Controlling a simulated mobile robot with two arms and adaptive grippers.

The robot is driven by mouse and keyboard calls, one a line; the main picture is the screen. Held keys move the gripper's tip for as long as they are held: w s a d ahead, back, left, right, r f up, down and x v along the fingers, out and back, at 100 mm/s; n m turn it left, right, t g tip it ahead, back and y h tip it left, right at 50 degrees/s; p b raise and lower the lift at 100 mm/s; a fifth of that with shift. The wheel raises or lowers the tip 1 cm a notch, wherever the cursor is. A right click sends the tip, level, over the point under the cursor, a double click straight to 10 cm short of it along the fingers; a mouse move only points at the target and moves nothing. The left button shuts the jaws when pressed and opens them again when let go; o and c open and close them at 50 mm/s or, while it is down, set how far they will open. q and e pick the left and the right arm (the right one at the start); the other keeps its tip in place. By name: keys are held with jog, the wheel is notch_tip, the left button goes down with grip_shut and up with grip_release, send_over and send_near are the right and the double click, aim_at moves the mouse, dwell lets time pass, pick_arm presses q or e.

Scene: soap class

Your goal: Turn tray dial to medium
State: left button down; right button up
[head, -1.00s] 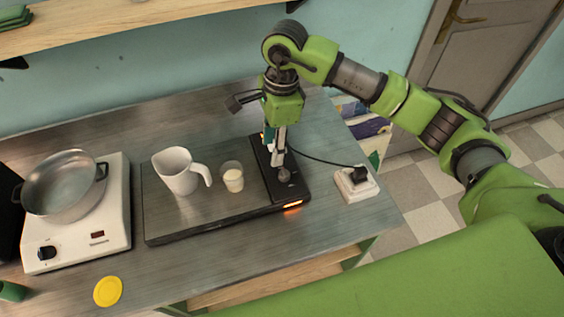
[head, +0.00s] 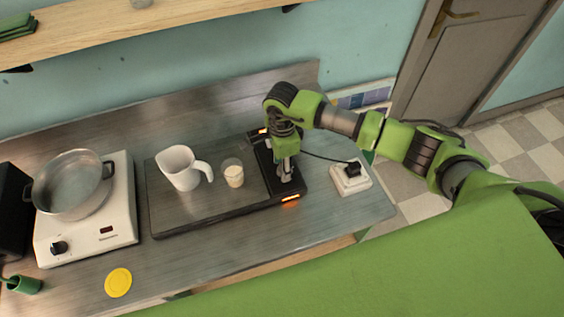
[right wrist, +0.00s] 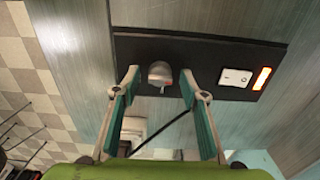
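The warming tray (head: 160,230) is a dark flat slab on the counter, with a black control strip along its right side. My right gripper (head: 285,174) points down over the front part of that strip and largely hides the dial in the head view. In the right wrist view the grey dial (right wrist: 160,73) sits on the black panel (right wrist: 205,60). The two fingertips of my right gripper (right wrist: 159,76) are apart, one on each side of the dial, with gaps visible. I cannot tell how deep they reach around it. My left gripper is not in view.
A white rocker switch (right wrist: 236,77) and a lit orange lamp (right wrist: 262,79) are beside the dial. A white jug (head: 180,170) and a small glass (head: 233,174) stand on the tray. A cable runs to a white socket box (head: 350,180). A hotplate with a pot (head: 73,190) is at left.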

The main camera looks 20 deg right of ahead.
jog(key=shift+f, duration=0.3)
jog(key=c, duration=1.1)
jog(key=shift+c, duration=0.2)
